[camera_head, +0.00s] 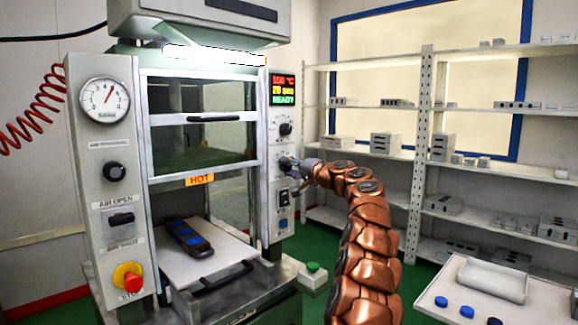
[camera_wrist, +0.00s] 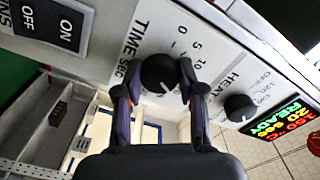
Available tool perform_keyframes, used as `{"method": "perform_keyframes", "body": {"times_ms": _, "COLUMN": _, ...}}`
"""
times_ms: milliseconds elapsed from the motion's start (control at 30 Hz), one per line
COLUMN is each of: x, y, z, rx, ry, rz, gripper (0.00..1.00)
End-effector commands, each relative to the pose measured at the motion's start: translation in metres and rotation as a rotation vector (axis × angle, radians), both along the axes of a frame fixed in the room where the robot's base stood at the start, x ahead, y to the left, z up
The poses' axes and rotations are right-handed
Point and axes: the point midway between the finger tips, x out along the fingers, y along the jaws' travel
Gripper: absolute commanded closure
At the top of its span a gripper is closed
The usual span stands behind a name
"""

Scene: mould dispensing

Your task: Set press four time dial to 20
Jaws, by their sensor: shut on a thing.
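The black time dial (camera_wrist: 158,73) sits on the press's right panel below the label TIME SEC, with scale marks 0, 5 and 10 visible. My gripper (camera_wrist: 160,80) is shut on this dial, one finger on each side. The rest of the scale is hidden behind the fingers. In the head view my gripper (camera_head: 296,165) meets the panel at the lower dial and mostly covers it. The display (camera_head: 284,89) shows a red temperature line, a yellow line that looks like 20 sec, and green READY.
The heat dial (camera_wrist: 239,107) is beside the time dial. An ON/OFF switch (camera_wrist: 52,27) is on the other side. The press has a HOT label (camera_head: 200,180) and an open tray (camera_head: 215,262) holding a dark blue object (camera_head: 188,237). Shelves (camera_head: 480,165) stand at right.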

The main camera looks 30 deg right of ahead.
Motion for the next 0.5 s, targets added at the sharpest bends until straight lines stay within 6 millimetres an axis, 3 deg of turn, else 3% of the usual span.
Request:
{"method": "perform_keyframes", "body": {"times_ms": 267, "x": -0.0001, "y": 0.0006, "z": 0.0011, "rx": -0.001, "ry": -0.002, "rz": 0.001, "gripper": 0.96}}
{"method": "perform_keyframes", "body": {"times_ms": 300, "x": -0.0001, "y": 0.0005, "z": 0.0012, "rx": -0.001, "ry": -0.002, "rz": 0.001, "gripper": 0.58}}
{"method": "perform_keyframes", "body": {"times_ms": 500, "x": -0.0001, "y": 0.0003, "z": 0.0007, "rx": -0.001, "ry": -0.001, "rz": 0.000, "gripper": 0.37}}
